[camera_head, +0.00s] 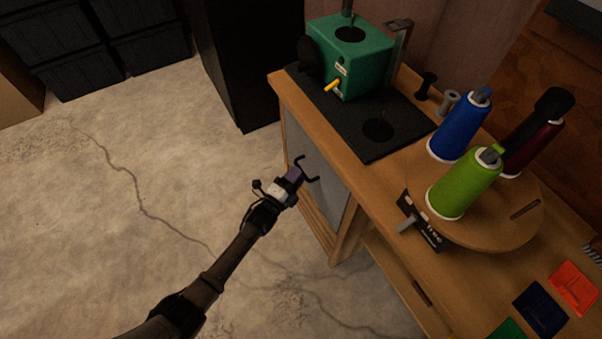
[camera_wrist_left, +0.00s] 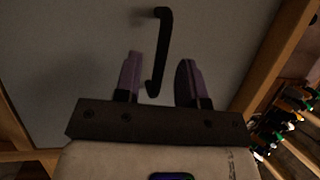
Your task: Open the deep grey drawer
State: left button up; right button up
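The deep grey drawer (camera_head: 318,180) is the tall grey front in the side of the wooden bench. It looks flush with its frame, so it appears closed. Its black bar handle (camera_head: 311,172) stands out from the front. My left gripper (camera_head: 296,176) is at the handle, its purple fingers pointing at the drawer. In the left wrist view the fingers are apart, and the handle (camera_wrist_left: 161,45) shows between them, reaching beyond their tips. I cannot tell whether they touch it. The grey front (camera_wrist_left: 70,50) fills most of that view. My right gripper is not in view.
On the bench (camera_head: 352,168) stand a green machine (camera_head: 355,62) on a black mat and a round wooden stand (camera_head: 505,225) with blue, green and dark red thread cones. A black cabinet (camera_head: 240,60) stands behind. Cracked concrete floor (camera_head: 110,190) left of the drawer is clear.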

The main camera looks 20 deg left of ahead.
pick_arm(q)
jog(key=shift+b+x, duration=0.4)
jog(key=shift+x, duration=1)
grip_shut()
